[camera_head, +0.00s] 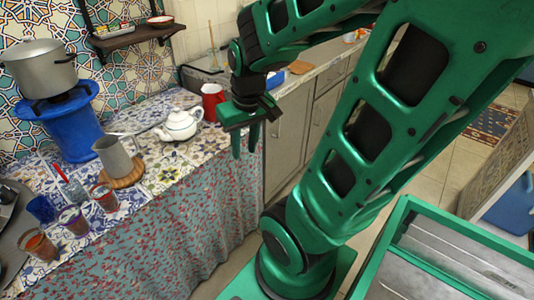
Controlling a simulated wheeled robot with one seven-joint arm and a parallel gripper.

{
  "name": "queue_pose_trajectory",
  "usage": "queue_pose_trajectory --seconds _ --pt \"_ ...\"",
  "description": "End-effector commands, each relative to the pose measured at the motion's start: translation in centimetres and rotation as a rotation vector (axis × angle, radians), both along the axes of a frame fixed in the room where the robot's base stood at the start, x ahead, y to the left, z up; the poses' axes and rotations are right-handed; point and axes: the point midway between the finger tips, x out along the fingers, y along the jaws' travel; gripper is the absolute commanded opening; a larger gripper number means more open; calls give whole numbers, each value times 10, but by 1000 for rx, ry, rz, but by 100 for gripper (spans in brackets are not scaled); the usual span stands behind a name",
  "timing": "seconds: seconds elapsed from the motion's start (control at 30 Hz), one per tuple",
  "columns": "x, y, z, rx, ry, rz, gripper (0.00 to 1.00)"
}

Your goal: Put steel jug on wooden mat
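The grey steel jug (116,158) stands upright on the round wooden mat (135,177) on the tiled counter at the left. The mat's rim shows around the front and right of the jug's base; the far side is hidden. The jug's handle is at its upper right. My green gripper (245,149) is apart from the jug, to its right, in front of the counter's right part. Its two fingers point down with a gap between them. It is open and empty.
A white teapot (180,125) and a red mug (213,102) stand right of the jug. A blue stand (66,127) holds a large pot (41,68) behind. Several glasses (73,219) stand at the front left. Floor (450,125) shows at the right.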

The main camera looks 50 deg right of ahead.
Motion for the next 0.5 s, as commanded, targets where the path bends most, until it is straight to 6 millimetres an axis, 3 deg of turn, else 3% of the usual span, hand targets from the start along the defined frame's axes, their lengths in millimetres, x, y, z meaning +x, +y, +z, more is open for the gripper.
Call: queue_pose_trajectory --seconds 0.1,0.2,0.3,0.5 --pt "-47 0 15 35 82 -118 28" --pt "-74 3 22 62 135 -186 28" --pt "-88 4 25 77 163 -224 28" --pt "-92 5 26 81 172 -234 28"
